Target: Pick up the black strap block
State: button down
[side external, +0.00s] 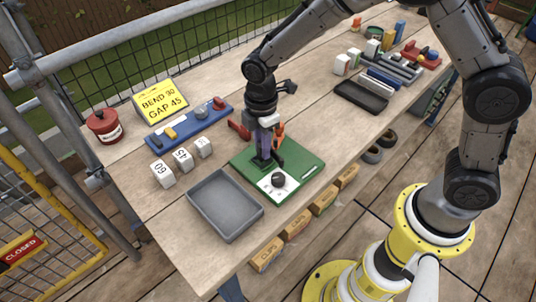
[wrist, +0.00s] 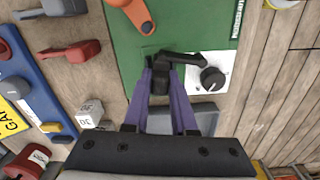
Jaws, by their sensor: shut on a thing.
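My gripper (side external: 265,157) is over the green board (side external: 240,165), its purple fingers pointing down. In the wrist view my gripper (wrist: 161,66) is shut on a black piece (wrist: 162,83), which appears to be the black strap block. A black arm-like part (wrist: 187,58) extends from its top toward a white plate (wrist: 221,64) with a round black knob (wrist: 212,78). The knob (side external: 278,180) also shows in the side view. The fingers hide part of the block. I cannot tell whether it touches the board.
An orange handle (wrist: 138,14) stands on the board close by. White numbered blocks (side external: 183,159), a blue rack (side external: 190,128) and a red clamp-like piece (side external: 239,129) are to the left. A dark tray (side external: 361,95) is at the right.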

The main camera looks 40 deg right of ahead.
jog(key=shift+r, duration=1.85)
